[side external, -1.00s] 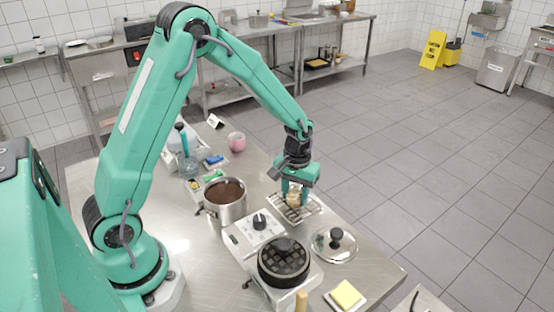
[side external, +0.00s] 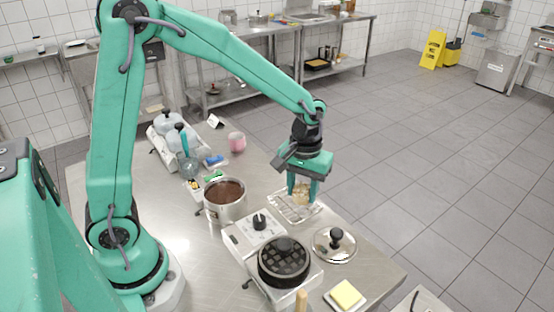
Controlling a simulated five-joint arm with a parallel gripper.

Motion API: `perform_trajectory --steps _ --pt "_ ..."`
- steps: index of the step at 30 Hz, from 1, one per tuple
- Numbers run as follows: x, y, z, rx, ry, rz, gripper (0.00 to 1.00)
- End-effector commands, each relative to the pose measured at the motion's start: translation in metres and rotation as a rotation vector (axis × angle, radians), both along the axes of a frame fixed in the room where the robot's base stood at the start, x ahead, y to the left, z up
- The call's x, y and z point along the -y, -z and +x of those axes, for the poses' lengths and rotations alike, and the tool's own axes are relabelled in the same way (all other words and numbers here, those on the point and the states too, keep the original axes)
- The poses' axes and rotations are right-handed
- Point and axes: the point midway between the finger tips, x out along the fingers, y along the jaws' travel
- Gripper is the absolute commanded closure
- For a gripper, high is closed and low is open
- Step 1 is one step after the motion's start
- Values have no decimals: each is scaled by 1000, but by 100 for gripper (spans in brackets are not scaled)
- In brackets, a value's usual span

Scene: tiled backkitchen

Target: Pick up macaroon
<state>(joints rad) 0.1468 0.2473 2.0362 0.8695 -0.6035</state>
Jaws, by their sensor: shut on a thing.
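My gripper (side external: 303,190) points down over a wire cooling rack (side external: 281,204) on the steel table. It is shut on a pale tan macaroon (side external: 301,196), which shows between the two green fingers. The macaroon looks to be a little above the rack; the fingers hide part of it.
A pot of dark brown contents (side external: 224,211) stands left of the rack. A pink cup (side external: 237,142) stands behind.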

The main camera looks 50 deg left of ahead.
Motion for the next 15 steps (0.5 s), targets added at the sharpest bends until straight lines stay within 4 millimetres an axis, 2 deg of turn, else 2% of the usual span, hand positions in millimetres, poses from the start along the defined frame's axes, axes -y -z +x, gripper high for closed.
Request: perform_trajectory --steps 6,15 --pt "23 -16 -12 2 2 0 83" --pt "31 -21 -17 0 -1 1 83"
